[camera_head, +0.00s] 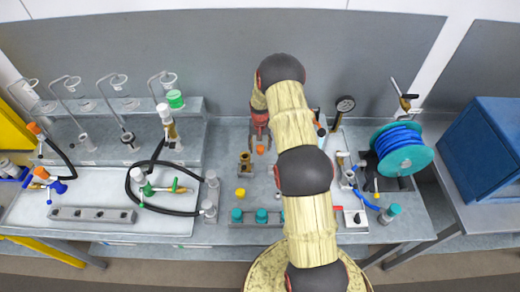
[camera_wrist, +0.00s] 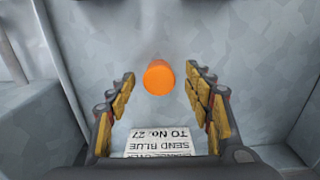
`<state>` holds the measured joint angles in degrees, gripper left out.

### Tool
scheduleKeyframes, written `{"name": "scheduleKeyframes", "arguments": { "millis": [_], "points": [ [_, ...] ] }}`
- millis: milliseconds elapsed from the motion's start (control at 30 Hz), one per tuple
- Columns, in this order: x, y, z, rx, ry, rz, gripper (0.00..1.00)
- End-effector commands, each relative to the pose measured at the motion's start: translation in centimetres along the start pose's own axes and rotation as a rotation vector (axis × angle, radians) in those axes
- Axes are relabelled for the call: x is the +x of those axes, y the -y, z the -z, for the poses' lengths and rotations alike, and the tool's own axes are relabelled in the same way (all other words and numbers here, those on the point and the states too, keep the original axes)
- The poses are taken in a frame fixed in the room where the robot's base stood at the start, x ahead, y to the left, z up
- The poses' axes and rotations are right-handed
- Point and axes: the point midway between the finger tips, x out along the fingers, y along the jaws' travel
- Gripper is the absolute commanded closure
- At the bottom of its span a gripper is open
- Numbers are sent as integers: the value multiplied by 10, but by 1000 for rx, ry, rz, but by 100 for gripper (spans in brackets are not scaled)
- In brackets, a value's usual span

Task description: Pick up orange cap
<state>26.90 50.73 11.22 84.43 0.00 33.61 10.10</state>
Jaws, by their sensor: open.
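The orange cap (camera_wrist: 158,77) is a short, smooth cylinder standing out from a grey surface in the wrist view. It also shows as a small orange spot in the head view (camera_head: 260,149). My gripper (camera_wrist: 160,82) is open and empty, with its padded fingers on the left and right of the cap in the picture. I see gaps between the cap and both fingers. I cannot tell how far the cap lies beyond the fingertips. In the head view, my arm hides part of the bench.
A white label (camera_wrist: 158,141) with printed text lies low between the fingers. In the head view, a yellow cap (camera_head: 240,193), a brass fitting (camera_head: 245,163) and teal caps (camera_head: 237,214) stand nearby. A blue hose reel (camera_head: 402,150) is at the right.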

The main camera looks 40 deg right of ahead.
Motion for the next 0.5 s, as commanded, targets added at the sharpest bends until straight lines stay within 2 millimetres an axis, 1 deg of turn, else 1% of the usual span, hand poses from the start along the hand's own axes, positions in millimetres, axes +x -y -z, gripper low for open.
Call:
{"name": "scheduleKeyframes", "arguments": {
  "millis": [100, 333, 500],
  "points": [
    [8, 0, 0, 1, 1, 0, 48],
    [9, 0, 0, 1, 0, 0, 48],
    [9, 0, 0, 1, 0, 0, 58]
  ]
}}
